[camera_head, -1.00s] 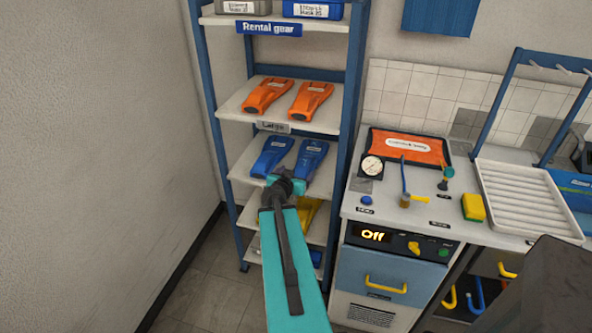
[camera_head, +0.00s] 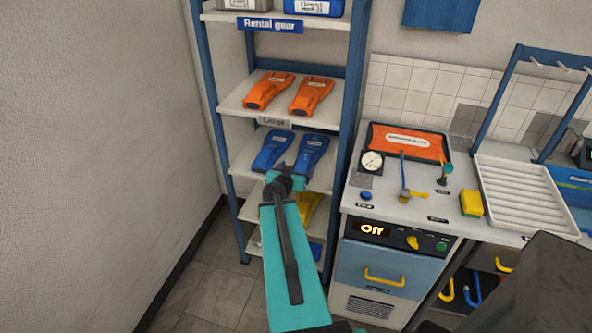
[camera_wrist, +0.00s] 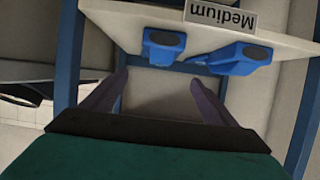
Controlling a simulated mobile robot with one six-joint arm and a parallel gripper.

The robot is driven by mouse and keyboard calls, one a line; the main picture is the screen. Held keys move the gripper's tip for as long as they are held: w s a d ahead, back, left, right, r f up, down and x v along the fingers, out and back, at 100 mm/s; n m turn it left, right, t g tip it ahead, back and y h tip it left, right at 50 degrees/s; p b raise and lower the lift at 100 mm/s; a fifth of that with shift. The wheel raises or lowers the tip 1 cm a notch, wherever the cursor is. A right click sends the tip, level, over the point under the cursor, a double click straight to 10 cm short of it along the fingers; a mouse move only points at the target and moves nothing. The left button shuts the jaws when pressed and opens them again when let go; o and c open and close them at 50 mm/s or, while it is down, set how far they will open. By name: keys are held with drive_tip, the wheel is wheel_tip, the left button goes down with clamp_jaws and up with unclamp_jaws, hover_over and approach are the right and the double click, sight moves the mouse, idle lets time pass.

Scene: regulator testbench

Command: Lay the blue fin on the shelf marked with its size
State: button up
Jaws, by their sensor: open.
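Two blue fins lie side by side on the middle shelf in the head view, a left fin (camera_head: 271,150) and a right fin (camera_head: 313,148). The wrist view is upside down and shows a fin at left (camera_wrist: 163,47) and a fin at right (camera_wrist: 237,58), both resting on the shelf board (camera_wrist: 285,38) labelled Medium (camera_wrist: 226,16). My gripper (camera_wrist: 158,88) is open, with nothing between its two dark fingers. In the head view my gripper (camera_head: 281,174) is in front of the fins; its wrist hides part of the shelf edge.
Two orange fins (camera_head: 290,94) lie on the shelf above, whose label (camera_head: 274,122) appears to read Large. A yellow fin (camera_head: 307,211) is partly hidden on the shelf below. Blue rack posts (camera_head: 352,110) flank the shelves. A counter (camera_head: 420,212) stands to the right.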

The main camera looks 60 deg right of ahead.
drive_tip(key=a+f+n+g+y, duration=0.2)
drive_tip(key=a+f+n+y, duration=0.15)
drive_tip(key=a+f, duration=0.95)
drive_tip(key=a+f+n+g+y, duration=0.2)
drive_tip(key=a+f+n+y, duration=0.15)
drive_tip(key=a+f, duration=0.95)
drive_tip(key=s+a+f+n+g+y, duration=0.2)
drive_tip(key=s+a, duration=0.3)
drive_tip(key=a, duration=0.5)
drive_tip(key=s+a+f+n+g+y, duration=0.2)
drive_tip(key=s+a, duration=0.4)
drive_tip(key=a, duration=0.5)
drive_tip(key=s+a+f+n+g+y, duration=0.2)
drive_tip(key=s+a+f+n, duration=0.1)
drive_tip(key=a, duration=0.8)
drive_tip(key=s+f, duration=0.1)
drive_tip(key=s, duration=0.1)
drive_tip(key=shift+s+a+n, duration=0.2)
drive_tip(key=shift+s+n, duration=0.1)
drive_tip(key=shift+s, duration=0.05)
drive_tip(key=shift+f, duration=0.1)
